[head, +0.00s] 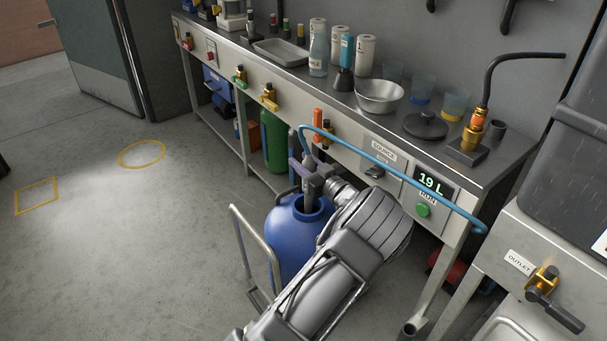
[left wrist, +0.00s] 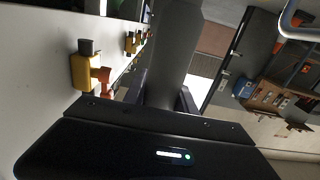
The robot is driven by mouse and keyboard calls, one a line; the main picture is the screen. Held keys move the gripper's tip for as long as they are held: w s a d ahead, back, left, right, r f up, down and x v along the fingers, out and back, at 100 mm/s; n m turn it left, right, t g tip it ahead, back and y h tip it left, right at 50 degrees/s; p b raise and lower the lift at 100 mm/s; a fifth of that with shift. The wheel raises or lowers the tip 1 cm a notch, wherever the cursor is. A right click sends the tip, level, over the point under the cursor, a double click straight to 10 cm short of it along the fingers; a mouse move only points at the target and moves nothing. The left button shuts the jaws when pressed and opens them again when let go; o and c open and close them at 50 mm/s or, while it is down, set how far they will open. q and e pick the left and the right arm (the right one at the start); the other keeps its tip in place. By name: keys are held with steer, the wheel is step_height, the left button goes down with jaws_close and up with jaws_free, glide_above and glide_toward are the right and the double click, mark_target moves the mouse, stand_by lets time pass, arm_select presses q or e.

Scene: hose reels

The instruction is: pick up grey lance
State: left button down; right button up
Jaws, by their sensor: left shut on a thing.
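My left gripper (head: 313,181) is above the neck of a blue drum (head: 288,236) in the head view. The lance's lower end is hidden by the gripper and drum neck. In the left wrist view a bent grey-blue tube (left wrist: 291,22) shows at top right. My right gripper is out of view.
The steel bench (head: 225,41) carries bottles, a metal bowl (head: 379,96), cups and a brass valve with a black spout (head: 478,122). Valves and a "19 L" display (head: 432,183) line its front. A green cylinder (head: 275,141) stands below. Floor at left is clear.

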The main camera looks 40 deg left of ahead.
arm_select(q)
step_height(320, 180, up, 8)
steer(key=p, duration=0.2)
steer(key=shift+r, duration=0.2)
stand_by(0.4)
step_height(320, 180, up, 33)
steer(key=p, duration=2.6)
